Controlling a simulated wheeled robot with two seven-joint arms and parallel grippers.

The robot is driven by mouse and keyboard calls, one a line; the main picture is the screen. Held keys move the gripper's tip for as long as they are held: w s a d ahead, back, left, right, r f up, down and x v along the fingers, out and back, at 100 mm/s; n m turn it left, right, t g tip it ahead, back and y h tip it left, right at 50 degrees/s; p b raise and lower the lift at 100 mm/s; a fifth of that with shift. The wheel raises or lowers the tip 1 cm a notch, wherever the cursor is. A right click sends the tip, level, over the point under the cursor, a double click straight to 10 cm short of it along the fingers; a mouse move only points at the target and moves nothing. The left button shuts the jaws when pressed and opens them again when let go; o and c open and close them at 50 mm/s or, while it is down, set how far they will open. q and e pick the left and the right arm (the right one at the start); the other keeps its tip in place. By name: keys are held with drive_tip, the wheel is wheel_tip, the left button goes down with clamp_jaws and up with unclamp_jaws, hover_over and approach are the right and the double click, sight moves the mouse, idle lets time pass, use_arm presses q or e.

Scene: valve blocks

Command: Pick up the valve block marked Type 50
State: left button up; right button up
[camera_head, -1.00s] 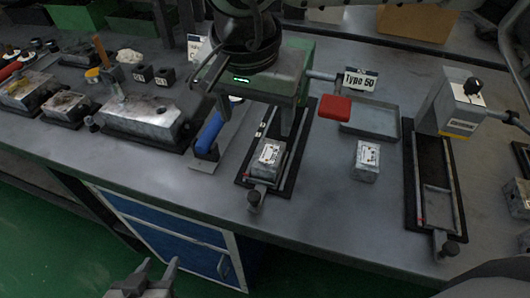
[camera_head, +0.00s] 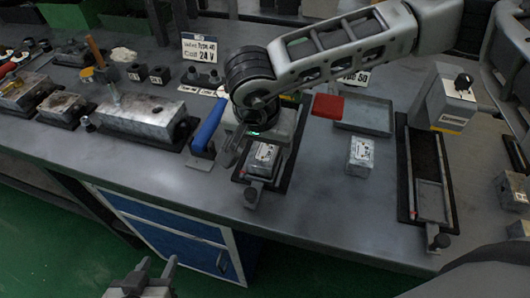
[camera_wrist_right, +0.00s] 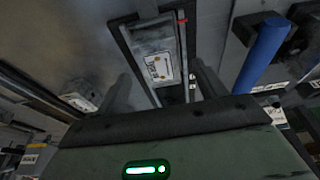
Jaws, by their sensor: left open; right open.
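One grey valve block (camera_head: 263,157) with a white label sits in a black-based fixture, and it also shows in the right wrist view (camera_wrist_right: 160,68). A second valve block (camera_head: 361,157) stands on the bare table to its right, also at the left of the wrist view (camera_wrist_right: 80,101). Their label text is too small to read. A "Type 50" sign (camera_head: 355,79) stands behind a grey tray (camera_head: 364,115). My right gripper (camera_wrist_right: 160,74) is open above the fixture, its fingers either side of the fixture block in the wrist view. My left gripper (camera_head: 143,279) is open and empty, before the table.
A blue-handled tool (camera_head: 209,127) lies left of the fixture. A red piece (camera_head: 328,106) sits by the tray's left edge. Another fixture (camera_head: 427,175) stands to the right. A large metal block (camera_head: 140,119) and a Type 40 sign (camera_head: 208,48) are at left. The table front is clear.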

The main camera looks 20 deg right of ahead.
drive_tip(key=shift+x, duration=1.1)
drive_tip(key=shift+r, duration=0.1)
drive_tip(key=c, duration=1.5)
